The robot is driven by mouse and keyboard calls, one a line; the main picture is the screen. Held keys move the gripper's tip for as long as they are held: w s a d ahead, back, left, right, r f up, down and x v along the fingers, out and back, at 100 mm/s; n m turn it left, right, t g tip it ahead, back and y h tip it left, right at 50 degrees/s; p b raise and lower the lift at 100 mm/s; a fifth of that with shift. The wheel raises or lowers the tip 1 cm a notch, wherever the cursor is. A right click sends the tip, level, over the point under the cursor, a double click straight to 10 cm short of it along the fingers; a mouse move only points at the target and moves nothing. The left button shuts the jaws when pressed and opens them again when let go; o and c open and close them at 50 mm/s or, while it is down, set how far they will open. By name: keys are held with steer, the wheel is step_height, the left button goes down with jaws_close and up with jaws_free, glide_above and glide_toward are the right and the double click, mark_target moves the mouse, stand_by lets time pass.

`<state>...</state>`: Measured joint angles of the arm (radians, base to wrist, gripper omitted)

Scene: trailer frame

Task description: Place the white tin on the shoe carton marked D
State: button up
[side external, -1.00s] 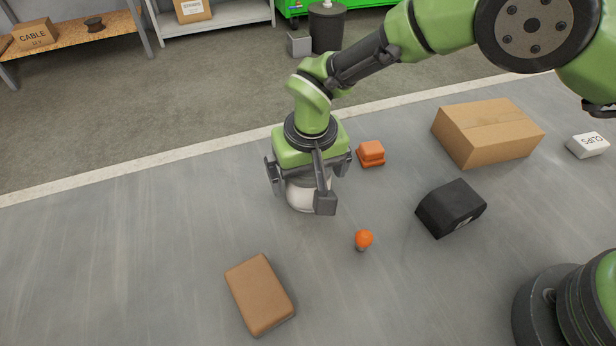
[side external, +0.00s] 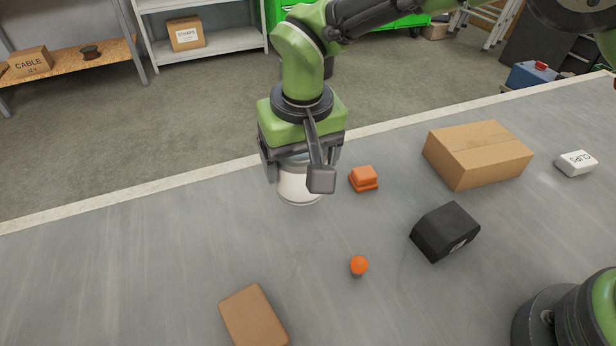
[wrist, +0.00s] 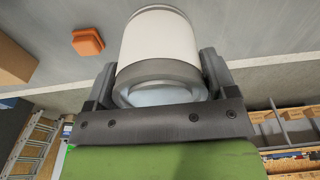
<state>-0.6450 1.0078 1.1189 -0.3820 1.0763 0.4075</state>
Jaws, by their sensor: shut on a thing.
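The white tin (side external: 298,186) is a short white cylinder with grey rims. My gripper (side external: 296,177) is shut on it, a finger on either side, and holds it upright above the grey work surface. The wrist view shows the tin (wrist: 160,42) between my fingers, its grey end ring towards the camera. A black box (side external: 445,231) to the right has a pale mark on its side that I cannot read. A larger brown carton (side external: 478,155) stands behind it, with no letter visible. I cannot tell which is the shoe carton marked D.
An orange block (side external: 363,178) lies just right of the tin, between it and the cartons. A small orange-topped piece (side external: 358,266) and a brown block (side external: 254,318) lie nearer the front. The surface front left is clear.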

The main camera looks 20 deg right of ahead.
steer(key=shift+w+d+r, duration=0.1)
steer(key=shift+r, duration=0.7)
steer(key=w+d+r+m, duration=0.1)
steer(key=d+r+m, duration=0.15)
steer(key=d, duration=0.65)
steer(key=w+d+r+m+h, duration=0.15)
steer(key=d+m, duration=0.25)
steer(key=d, duration=0.6)
steer(key=w+d+r+m+y, duration=0.1)
steer(key=d+m, duration=0.3)
steer(key=d, duration=0.5)
steer(key=m+g, duration=0.1)
steer(key=m, duration=0.3)
glide_above(484, 140)
step_height(484, 140, down, 4)
steer(key=shift+h, duration=0.45)
steer(key=shift+s+a+f, duration=0.1)
steer(key=shift+a+f, duration=0.1)
steer(key=shift+f, duration=0.95)
steer(key=shift+a+f, duration=0.15)
steer(key=shift+f, duration=1)
steer(key=shift+f, duration=0.1)
